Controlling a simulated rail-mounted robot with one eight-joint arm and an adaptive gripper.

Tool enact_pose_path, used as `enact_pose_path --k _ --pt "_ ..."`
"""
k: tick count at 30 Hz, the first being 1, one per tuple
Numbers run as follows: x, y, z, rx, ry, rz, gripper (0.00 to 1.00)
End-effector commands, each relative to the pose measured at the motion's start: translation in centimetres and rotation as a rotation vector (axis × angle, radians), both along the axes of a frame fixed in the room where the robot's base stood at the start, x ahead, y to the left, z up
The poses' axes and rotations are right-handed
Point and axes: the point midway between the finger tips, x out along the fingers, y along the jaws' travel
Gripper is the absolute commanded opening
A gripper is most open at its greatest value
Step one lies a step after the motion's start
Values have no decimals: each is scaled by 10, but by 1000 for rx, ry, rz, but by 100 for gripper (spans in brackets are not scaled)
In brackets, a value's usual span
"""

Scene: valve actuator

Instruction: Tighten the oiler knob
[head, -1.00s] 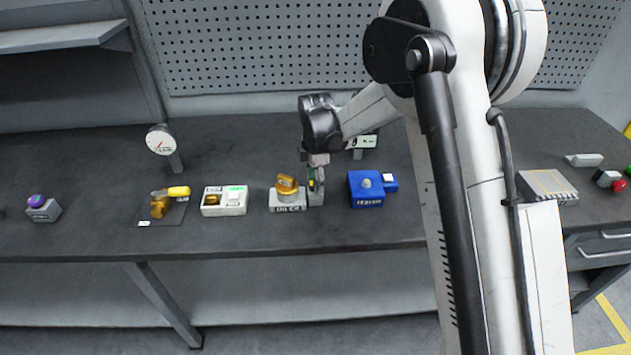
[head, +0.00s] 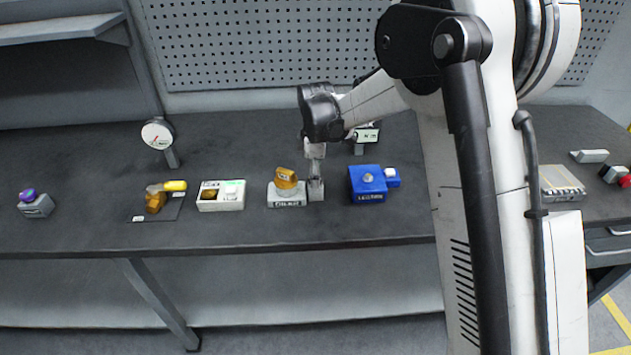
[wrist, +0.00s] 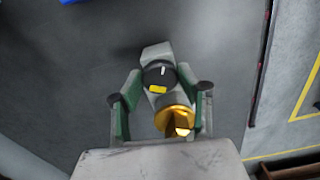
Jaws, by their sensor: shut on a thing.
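My gripper (head: 316,172) points down over a small grey block (head: 316,194) in the middle of the bench. In the wrist view my gripper (wrist: 160,76) has one green-and-grey finger on each side of a round black knob (wrist: 160,72) with a white mark and a yellow patch, and is shut on it. I take this for the oiler knob; no readable label confirms it. The knob is hidden in the head view. An amber part on a light grey base (head: 286,202) stands close left of my gripper; amber (wrist: 175,120) also shows below the knob in the wrist view.
A blue box (head: 368,184) stands close right. A white two-part box (head: 221,196), a yellow-handled valve (head: 157,200), a round gauge (head: 157,134) and a purple-topped button box (head: 37,204) are to the left. The bench front (head: 250,235) is clear.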

Motion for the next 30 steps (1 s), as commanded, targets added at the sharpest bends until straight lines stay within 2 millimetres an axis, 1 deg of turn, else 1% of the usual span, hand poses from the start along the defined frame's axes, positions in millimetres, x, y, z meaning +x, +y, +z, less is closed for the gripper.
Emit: enact_pose_path --k 1,30 --pt "0 0 -3 0 -1 -42 9" --pt "0 0 -1 0 -1 -964 9"
